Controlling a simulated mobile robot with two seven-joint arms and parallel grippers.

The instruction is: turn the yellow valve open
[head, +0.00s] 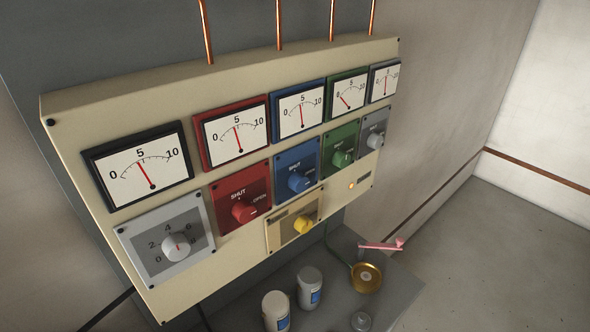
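The yellow valve is a small yellow knob (303,225) on a cream plate (280,237) low on the front of the cream rack panel (225,268). It sits below the blue knob panel. Its pointer direction and the plate's lettering are too small to read. Neither of my grippers shows in the head view.
Red (243,211), blue (298,181) and green (341,158) knobs and grey dials (176,246) surround it, with several gauges above. On the grey surface below stand two white jars (276,311), a brass dish (366,277) and a pink item (381,246). Open floor lies right.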

